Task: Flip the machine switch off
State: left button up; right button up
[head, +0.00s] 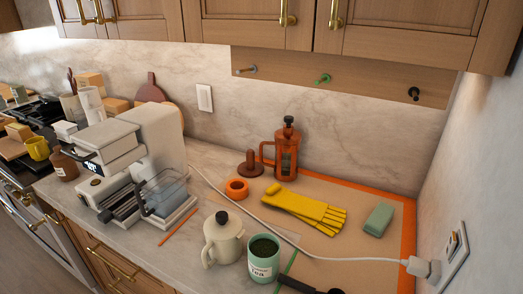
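A white and grey coffee machine (161,137) stands on the counter at the left. Its front has a small dark lit panel (91,167), and a small round part (95,182) shows lower on its front side. I cannot make out which part is its switch or how it is set. A clear container (165,192) sits at its right front. A white cord (255,219) runs from behind the machine to a plug (418,267) in the right wall outlet (455,254). Neither of my grippers is in view.
A white teapot (222,239) and green tea canister (263,259) stand right of the machine. Behind are an orange French press (287,152), yellow gloves (303,207) and a green sponge (378,220). A wall plate (204,97) is behind. Mugs and boxes crowd the left.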

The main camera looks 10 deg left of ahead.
aim_at(81, 198)
jog(key=u, duration=1.55)
